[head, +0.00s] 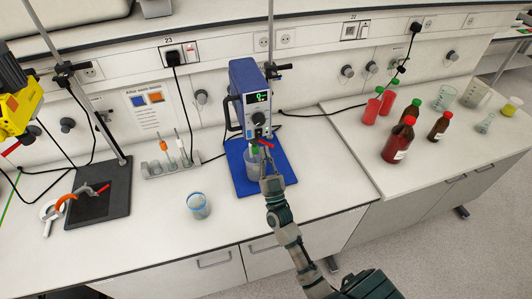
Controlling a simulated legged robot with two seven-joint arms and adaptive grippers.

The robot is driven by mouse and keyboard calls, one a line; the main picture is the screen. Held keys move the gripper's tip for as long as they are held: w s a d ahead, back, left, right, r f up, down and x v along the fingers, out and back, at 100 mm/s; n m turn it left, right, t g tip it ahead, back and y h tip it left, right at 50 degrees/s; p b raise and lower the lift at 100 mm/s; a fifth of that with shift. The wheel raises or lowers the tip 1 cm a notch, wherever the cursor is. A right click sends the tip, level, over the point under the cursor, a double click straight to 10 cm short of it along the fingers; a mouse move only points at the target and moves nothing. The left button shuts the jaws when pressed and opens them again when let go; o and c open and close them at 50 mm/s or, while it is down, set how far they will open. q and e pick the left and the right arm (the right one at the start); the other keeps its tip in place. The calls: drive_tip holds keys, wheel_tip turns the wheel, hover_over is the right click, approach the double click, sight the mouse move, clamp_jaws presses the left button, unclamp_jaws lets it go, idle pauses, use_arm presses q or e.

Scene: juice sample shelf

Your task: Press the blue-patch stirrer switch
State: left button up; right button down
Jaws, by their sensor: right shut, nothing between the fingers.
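The stirrer (246,79) is a blue-and-grey box with a lit green display and a dark knob (258,118) on its front. It stands at the back of a blue mat (244,189). I cannot make out a blue-patch switch on it. A wall sign (148,111) to its left shows a blue and an orange patch. My right gripper (265,158) is shut and empty, in front of the stirrer and below the knob. It partly overlaps a clear beaker (251,168) on the mat; I cannot tell whether they touch. My left gripper is not in view.
A small beaker (198,206) stands left of the mat. A rack (169,168) with probes and a dark stand base (98,200) are further left. Red bottles (398,141) and glassware stand on the right bench.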

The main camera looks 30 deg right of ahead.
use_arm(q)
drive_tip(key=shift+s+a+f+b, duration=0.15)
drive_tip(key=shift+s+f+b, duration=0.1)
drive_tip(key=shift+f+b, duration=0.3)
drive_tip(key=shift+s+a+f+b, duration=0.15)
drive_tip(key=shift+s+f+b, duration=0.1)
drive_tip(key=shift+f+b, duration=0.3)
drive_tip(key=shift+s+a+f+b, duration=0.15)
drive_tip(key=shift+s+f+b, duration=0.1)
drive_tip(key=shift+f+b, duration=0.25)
use_arm(e)
drive_tip(key=w+f+v, duration=0.1)
drive_tip(key=v, duration=0.9)
drive_tip(key=shift+a+f, duration=0.15)
drive_tip(key=shift+a, duration=0.2)
